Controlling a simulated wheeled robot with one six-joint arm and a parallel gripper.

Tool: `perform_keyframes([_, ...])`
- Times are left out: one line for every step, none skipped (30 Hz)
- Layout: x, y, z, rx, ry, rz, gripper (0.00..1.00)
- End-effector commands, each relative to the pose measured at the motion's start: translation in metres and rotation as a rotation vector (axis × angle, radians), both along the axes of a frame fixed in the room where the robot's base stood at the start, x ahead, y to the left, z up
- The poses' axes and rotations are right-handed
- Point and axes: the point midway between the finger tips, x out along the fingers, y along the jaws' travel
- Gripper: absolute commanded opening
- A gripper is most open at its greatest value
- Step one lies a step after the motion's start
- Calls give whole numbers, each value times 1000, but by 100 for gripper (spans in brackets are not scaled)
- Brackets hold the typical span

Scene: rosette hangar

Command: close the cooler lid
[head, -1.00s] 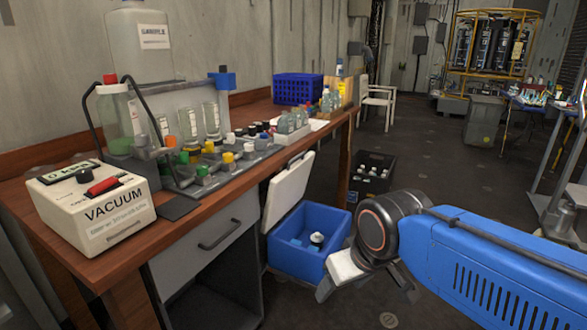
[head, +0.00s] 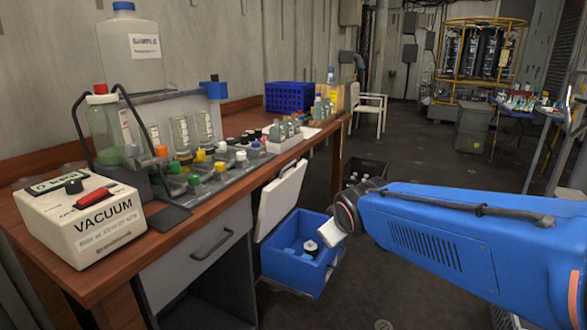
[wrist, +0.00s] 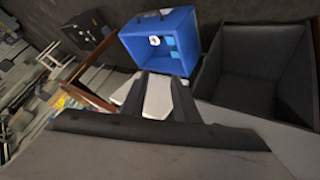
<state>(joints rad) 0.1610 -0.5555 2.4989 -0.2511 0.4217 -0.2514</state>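The blue cooler (head: 292,274) stands on the floor beside the desk, with a few small items inside, one black-capped. Its white lid (head: 282,200) is raised, leaning back on the desk side. My gripper (head: 329,254) is at the cooler's right rim in the head view, apart from the lid; its fingertips are hard to make out there. In the wrist view the cooler (wrist: 160,42) is upper centre, and two dark fingers (wrist: 158,90) stand apart with a white surface between them, probably the lid. The gripper looks open and empty.
The wooden desk (head: 110,270) holds a vacuum unit (head: 85,222), bottles and capped vials. Its cabinet (head: 215,265) has an open lower compartment, left of the cooler. A black crate (head: 364,170) stands behind the cooler. Open floor lies to the right and beyond.

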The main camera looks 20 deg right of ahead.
Motion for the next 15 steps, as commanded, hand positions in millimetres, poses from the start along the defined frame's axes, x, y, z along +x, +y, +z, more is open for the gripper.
perform_keyframes([20, -13, 3, -54, -28, 26, 28])
perform_keyframes([31, -20, 6, -90, -49, 48, 28])
perform_keyframes([46, -28, 10, -137, -77, 77, 28])
perform_keyframes([57, -34, 13, -172, -97, 99, 28])
perform_keyframes([67, -40, 16, -206, -115, 123, 28])
perform_keyframes([81, -47, 19, -253, -141, 154, 28])
perform_keyframes([91, -52, 21, -287, -159, 180, 28])
perform_keyframes([100, -57, 23, -321, -177, 205, 28])
perform_keyframes([113, -63, 26, -365, -201, 239, 28])
perform_keyframes([122, -68, 27, -397, -220, 264, 28])
perform_keyframes([130, -72, 29, -430, -237, 291, 28])
perform_keyframes([141, -77, 31, -472, -261, 326, 28])
perform_keyframes([149, -80, 32, -503, -279, 353, 28])
perform_keyframes([156, -84, 32, -533, -297, 379, 28])
perform_keyframes([165, -87, 33, -573, -321, 416, 28])
